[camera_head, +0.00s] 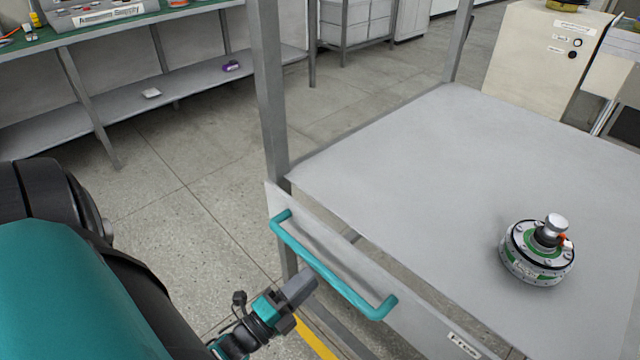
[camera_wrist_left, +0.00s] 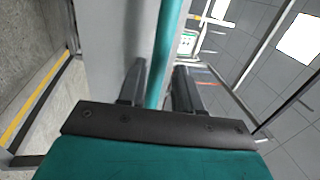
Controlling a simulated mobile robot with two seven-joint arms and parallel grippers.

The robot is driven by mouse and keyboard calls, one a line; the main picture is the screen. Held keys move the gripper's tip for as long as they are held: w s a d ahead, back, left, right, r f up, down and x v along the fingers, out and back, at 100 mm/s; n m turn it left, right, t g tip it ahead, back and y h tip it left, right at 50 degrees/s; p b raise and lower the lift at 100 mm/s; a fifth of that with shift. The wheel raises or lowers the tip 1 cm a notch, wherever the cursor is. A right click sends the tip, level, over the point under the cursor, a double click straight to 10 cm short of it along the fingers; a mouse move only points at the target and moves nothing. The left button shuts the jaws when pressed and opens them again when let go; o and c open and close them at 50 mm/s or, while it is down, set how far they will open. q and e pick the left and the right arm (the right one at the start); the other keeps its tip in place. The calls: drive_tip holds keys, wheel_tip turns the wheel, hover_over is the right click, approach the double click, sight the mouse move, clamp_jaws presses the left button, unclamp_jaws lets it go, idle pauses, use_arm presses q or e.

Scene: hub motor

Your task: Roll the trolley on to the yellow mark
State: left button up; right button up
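The grey trolley (camera_head: 400,150) stands in front of me, with a teal bar handle (camera_head: 335,268) along its near side. A round hub motor (camera_head: 538,250) with a silver knob sits on its top shelf. My left gripper (camera_head: 300,288) is at the handle, just below its middle in the head view. In the left wrist view the handle (camera_wrist_left: 168,40) runs between the two fingers (camera_wrist_left: 160,88), with a gap visible beside it, so the gripper looks open around it. Part of a yellow mark (camera_head: 316,338) shows on the floor below the handle. My right gripper is out of view.
A green-topped workbench (camera_head: 130,18) with a lower shelf stands at the far left. A cream cabinet (camera_head: 530,60) stands behind the trolley at the right. The speckled floor left of the trolley is clear.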

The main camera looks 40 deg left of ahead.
use_arm(q)
drive_tip(key=v, duration=0.7)
idle(0.5)
